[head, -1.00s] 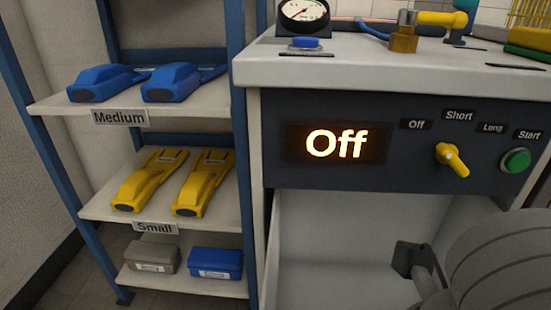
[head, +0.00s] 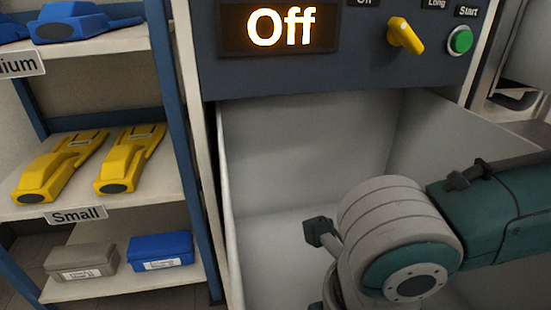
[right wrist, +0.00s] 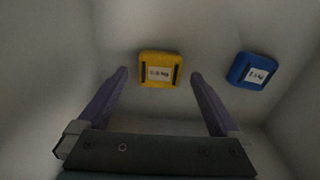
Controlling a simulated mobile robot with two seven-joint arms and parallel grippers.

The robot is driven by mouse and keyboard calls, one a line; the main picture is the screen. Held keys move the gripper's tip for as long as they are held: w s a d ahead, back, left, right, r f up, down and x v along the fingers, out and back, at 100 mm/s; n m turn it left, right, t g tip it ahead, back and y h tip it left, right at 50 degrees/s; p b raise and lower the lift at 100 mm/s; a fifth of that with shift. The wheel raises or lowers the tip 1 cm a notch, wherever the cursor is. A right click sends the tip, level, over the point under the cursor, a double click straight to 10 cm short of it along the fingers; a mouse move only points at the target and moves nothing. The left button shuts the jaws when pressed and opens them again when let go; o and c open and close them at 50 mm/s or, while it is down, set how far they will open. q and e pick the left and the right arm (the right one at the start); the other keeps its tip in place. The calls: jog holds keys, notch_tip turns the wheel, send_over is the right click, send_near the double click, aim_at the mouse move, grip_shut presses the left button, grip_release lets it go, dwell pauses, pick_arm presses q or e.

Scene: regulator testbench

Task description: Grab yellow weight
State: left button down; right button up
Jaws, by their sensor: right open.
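The yellow weight (right wrist: 160,70) lies on the pale floor of a bin, with a small white label on its top. In the right wrist view it sits just beyond and between the fingertips of my right gripper (right wrist: 159,72). The right gripper is open, with its two purple fingers apart and nothing between them. In the head view my right arm reaches down into the bin, and its gripper and the yellow weight are hidden from that camera. My left gripper is not in view.
A blue weight (right wrist: 252,71) lies in the bin to the right of the yellow one. The pale bin walls (head: 300,150) surround my right arm. Left of the bin is a shelf (head: 130,215) with yellow tools (head: 130,160), a blue box (head: 160,250) and a grey box (head: 80,262).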

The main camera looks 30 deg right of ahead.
notch_tip(320, 180, down, 2)
jog(key=shift+r, duration=0.1)
grip_shut()
dwell(0.8)
